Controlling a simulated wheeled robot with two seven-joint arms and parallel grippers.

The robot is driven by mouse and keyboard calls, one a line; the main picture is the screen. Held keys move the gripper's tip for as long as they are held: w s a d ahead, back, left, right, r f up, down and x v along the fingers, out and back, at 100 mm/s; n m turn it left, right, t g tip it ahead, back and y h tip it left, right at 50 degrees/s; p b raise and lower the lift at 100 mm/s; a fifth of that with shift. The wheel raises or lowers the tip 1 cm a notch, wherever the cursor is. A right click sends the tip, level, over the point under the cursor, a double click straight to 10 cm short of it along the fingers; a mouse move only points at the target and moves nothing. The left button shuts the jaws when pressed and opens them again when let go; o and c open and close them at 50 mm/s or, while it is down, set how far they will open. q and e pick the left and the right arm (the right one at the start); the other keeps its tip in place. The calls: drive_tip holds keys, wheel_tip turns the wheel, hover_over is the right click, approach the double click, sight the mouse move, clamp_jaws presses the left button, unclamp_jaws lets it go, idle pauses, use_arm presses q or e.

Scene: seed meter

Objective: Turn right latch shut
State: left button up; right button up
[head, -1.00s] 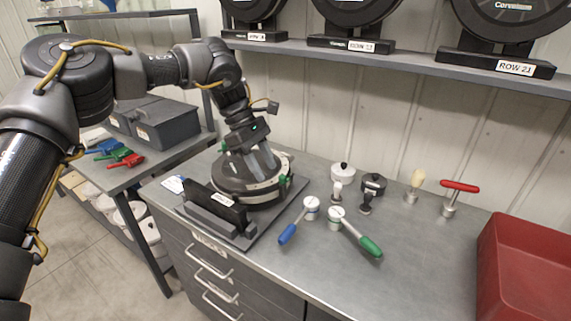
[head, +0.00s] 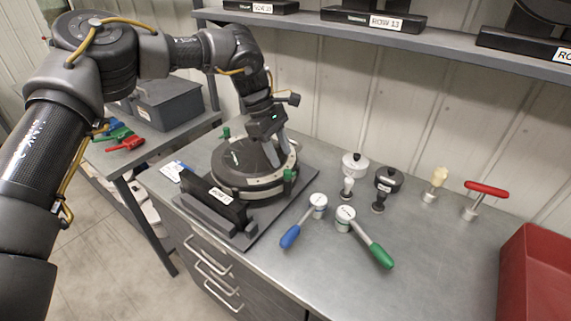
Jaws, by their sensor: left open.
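The seed meter (head: 236,165), a round dark disc housing with a light metal rim, sits on a dark base plate (head: 291,192) on the bench. The right latch (head: 289,175) is a small green knob at the meter's right front rim. Another green latch (head: 226,133) stands at the back left rim. My left gripper (head: 269,148) is open, fingers pointing down over the right back part of the meter, behind the right latch. I cannot tell whether a fingertip touches the meter. My right gripper is not in view.
A blue-handled tool (head: 291,236) and a green-handled tool (head: 377,254) lie right of the base plate. Small knobbed tools, including a red T-handle (head: 486,189), stand behind them. A red bin (head: 535,270) is at the right edge. The front middle of the bench is clear.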

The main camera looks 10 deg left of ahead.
sight(287, 171)
use_arm(q)
drive_tip(key=shift+p+x, duration=0.5)
drive_tip(key=shift+x, duration=1.95)
drive_tip(key=shift+a, duration=0.1)
clamp_jaws()
